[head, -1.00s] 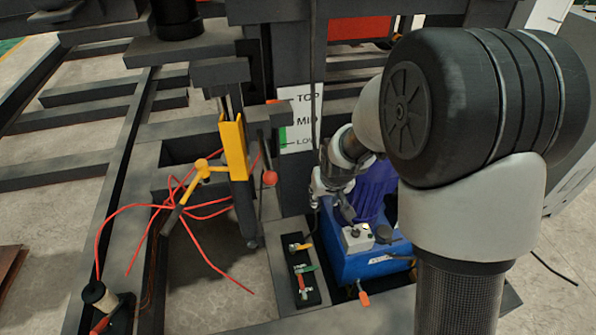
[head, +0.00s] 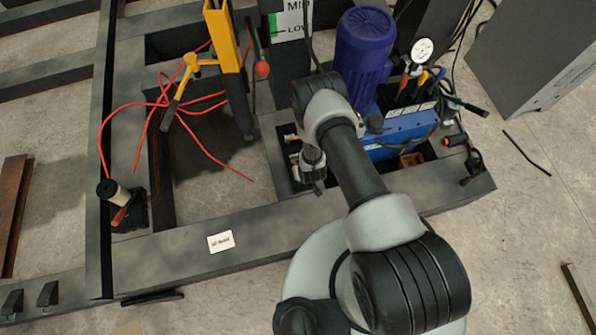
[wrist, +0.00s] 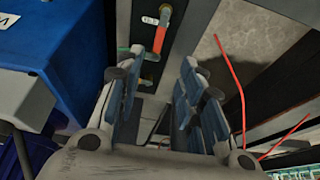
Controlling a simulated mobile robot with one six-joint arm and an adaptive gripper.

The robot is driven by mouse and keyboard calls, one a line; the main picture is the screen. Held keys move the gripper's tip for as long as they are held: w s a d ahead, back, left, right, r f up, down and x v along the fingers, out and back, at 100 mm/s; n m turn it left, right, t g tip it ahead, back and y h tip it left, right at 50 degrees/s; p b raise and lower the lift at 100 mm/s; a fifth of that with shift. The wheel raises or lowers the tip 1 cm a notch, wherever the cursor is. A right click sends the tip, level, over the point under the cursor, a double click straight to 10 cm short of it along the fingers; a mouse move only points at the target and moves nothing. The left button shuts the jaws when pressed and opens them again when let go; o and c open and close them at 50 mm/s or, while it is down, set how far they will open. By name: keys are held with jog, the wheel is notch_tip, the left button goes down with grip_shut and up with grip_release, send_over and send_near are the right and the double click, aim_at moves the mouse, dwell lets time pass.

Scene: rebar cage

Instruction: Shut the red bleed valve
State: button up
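The red bleed valve (wrist: 160,38) shows in the wrist view as a red handle with pale metal fittings on a dark valve block. It lies just beyond and between the fingertips of my gripper (wrist: 160,72), which is open with nothing between its fingers. Contact with the handle cannot be told. In the head view my gripper (head: 312,180) points down over the valve block, beside the blue pump unit. There the arm and gripper hide the red handle. A valve with a yellow-orange handle (head: 291,137) shows just behind the gripper.
The blue pump unit (head: 400,136) with its motor (head: 364,55) and gauge (head: 423,50) stands right of the gripper. A yellow post (head: 221,36), a red-knobbed lever (head: 262,69) and red cables (head: 205,104) are to the left. A dark frame beam (head: 270,228) runs in front.

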jog(key=b+x, duration=0.7)
jog(key=x, duration=1)
jog(key=shift+b, duration=0.35)
jog(key=shift+r, duration=0.1)
jog(key=shift+c, duration=0.5)
grip_shut()
